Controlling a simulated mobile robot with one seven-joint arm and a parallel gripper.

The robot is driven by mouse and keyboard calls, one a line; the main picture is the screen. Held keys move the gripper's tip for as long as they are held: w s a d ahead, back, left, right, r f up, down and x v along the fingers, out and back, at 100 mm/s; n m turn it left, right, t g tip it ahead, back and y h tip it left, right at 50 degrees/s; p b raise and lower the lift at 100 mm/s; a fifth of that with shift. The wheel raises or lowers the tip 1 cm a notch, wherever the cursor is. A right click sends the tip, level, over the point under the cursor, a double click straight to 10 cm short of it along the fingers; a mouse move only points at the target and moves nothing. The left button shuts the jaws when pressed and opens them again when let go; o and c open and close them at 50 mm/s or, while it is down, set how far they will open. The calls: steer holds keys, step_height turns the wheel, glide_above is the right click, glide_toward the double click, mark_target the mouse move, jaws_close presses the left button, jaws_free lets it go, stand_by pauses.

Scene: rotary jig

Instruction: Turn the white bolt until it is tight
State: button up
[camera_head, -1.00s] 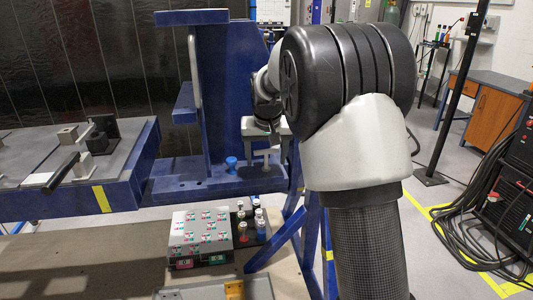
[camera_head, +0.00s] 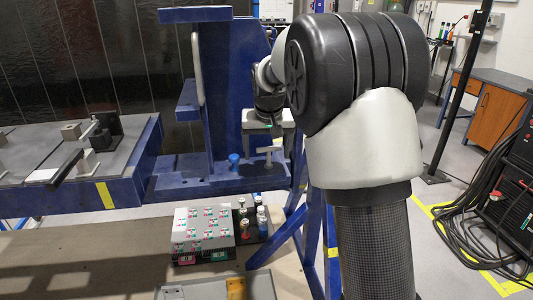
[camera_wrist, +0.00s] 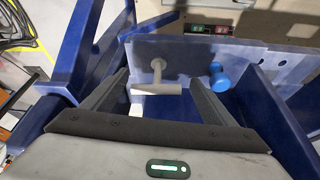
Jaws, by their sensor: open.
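The white bolt (camera_head: 268,151) has a T-shaped handle and stands upright on the blue jig's lower plate (camera_head: 205,184). In the wrist view the bolt's crossbar (camera_wrist: 157,89) runs sideways across the picture, roughly from one fingertip towards the other. My gripper (camera_wrist: 158,79) is open, with a finger on each side of the bolt in the picture, and nothing is held. In the head view my gripper (camera_head: 275,127) is above the bolt with a visible gap. How far the bolt is screwed in cannot be told.
A blue bolt (camera_head: 234,160) stands left of the white bolt, and shows in the wrist view (camera_wrist: 218,78). The jig's tall blue upright (camera_head: 215,90) rises behind. A box with labels (camera_head: 203,228) and small bottles (camera_head: 262,222) sit on the bench below.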

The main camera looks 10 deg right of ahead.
steer(key=p+v, duration=0.3)
steer(key=v, duration=1.2)
steer(key=shift+s+r, duration=0.2)
steer(key=shift+r, duration=0.15)
